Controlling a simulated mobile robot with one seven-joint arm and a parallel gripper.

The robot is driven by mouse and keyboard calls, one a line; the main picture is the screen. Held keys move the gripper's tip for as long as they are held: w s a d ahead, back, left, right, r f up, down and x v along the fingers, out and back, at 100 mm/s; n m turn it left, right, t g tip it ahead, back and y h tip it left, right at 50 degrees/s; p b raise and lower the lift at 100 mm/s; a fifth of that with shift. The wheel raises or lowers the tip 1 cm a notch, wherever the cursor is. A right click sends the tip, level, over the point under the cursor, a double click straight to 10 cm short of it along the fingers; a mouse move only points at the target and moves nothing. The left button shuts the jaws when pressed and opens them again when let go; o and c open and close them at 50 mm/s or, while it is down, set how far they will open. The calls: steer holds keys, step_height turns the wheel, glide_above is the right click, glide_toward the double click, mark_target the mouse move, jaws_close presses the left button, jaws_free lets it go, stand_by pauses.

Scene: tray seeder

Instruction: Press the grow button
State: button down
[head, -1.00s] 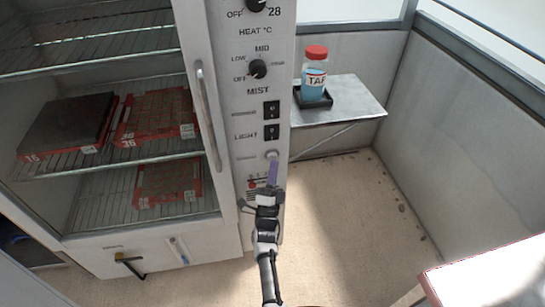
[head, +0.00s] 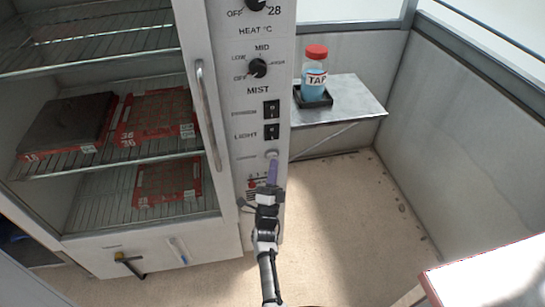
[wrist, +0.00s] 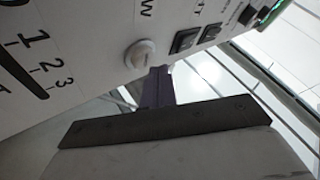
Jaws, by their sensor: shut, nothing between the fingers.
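The button (head: 271,154) is a small round white knob on the cabinet's control panel, below the LIGHT switch. In the wrist view the white button (wrist: 140,53) stands out from the panel beside a partly visible label ending in W. My gripper (head: 272,165) has purple fingers, shut and empty, just below the button in the head view. In the wrist view the shut fingertips (wrist: 159,72) are close beside the button, to its right. I cannot tell whether they touch it or the panel.
The panel also carries a MIST knob (head: 257,68), two black rocker switches (head: 271,132) and a 1-2-3 scale (wrist: 38,62). Left is an open shelf cabinet with red trays (head: 158,117) and a vertical handle (head: 208,115). Right, a TAP bottle (head: 315,72) stands on a metal shelf (head: 350,100).

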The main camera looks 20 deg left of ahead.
steer(key=shift+w+a+b, duration=0.45)
steer(key=shift+w+b, duration=0.25)
steer(key=shift+b, duration=0.15)
stand_by(0.7)
steer(key=shift+s, duration=0.1)
steer(key=shift+s+d, duration=0.5)
steer(key=shift+s, duration=0.2)
steer(key=s+d, duration=0.1)
steer(key=s, duration=0.1)
steer(key=s+d+p, duration=0.1)
steer(key=s, duration=0.1)
steer(key=shift+d, duration=0.4)
steer(key=shift+s, duration=0.1)
stand_by(0.5)
